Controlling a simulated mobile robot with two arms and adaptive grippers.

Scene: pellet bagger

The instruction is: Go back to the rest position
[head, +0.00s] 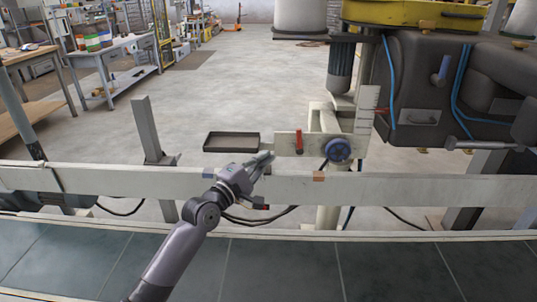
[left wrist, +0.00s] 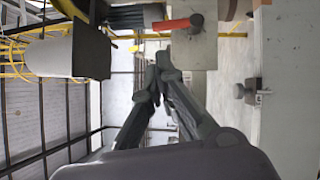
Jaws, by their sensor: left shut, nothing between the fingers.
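My left gripper (head: 263,158) is stretched out over the pale rail, just left of the bagger's panel in the head view. In the left wrist view its fingers (left wrist: 157,80) meet at the tips, shut with nothing between them. The red lever (left wrist: 172,25) also shows in the left wrist view, above the fingertips. My right gripper is not in view.
The pale rail (head: 420,190) runs across the front, with dark conveyor panels (head: 290,270) nearer me. A dark shallow tray (head: 231,142) sits beside the panel. The large dark machine (head: 430,80) stands at the right.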

